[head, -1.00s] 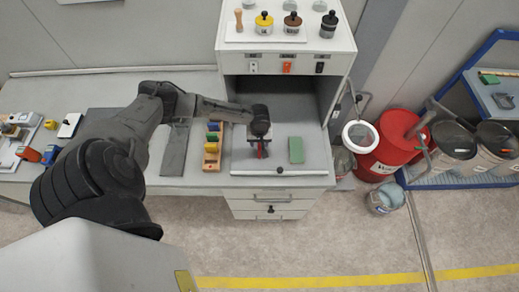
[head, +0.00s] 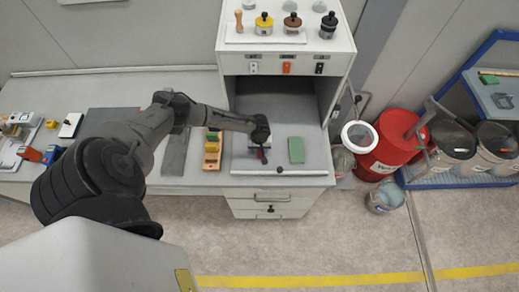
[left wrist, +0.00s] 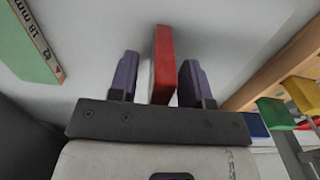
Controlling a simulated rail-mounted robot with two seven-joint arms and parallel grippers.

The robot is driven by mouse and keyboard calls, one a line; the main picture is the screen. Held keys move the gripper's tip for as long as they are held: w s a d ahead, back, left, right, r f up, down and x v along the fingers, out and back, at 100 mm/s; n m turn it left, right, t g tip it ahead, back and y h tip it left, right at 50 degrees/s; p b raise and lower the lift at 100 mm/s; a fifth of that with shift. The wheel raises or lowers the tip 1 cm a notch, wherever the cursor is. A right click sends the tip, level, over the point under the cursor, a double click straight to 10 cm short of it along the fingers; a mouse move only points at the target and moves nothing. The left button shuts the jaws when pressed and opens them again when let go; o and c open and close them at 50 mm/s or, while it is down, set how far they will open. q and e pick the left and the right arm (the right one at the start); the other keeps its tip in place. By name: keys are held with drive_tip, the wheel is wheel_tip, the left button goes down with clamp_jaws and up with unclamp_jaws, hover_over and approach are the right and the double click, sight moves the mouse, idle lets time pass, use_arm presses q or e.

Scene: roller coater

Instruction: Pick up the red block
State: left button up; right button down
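The red block (head: 264,158) is thin and stands on the grey worktop below the open cabinet bay, mostly hidden in the head view by my left wrist. In the left wrist view, the red block (left wrist: 163,65) stands upright between the two purple-blue fingers of my left gripper (left wrist: 158,78). The fingers are apart, one on each side of it. A gap shows on the left side of the block and a very narrow one on the right. In the head view my left gripper (head: 262,150) is over the block. My right gripper is out of view.
A green block (head: 296,150) lies to the right; its printed edge shows in the left wrist view (left wrist: 35,45). A wooden rack (head: 212,160) with coloured blocks stands close on the left. A white bar (head: 280,172) runs along the front edge. Cabinet walls rise behind.

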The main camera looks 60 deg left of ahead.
use_arm(q)
clamp_jaws()
drive_tip(key=shift+r, duration=0.15)
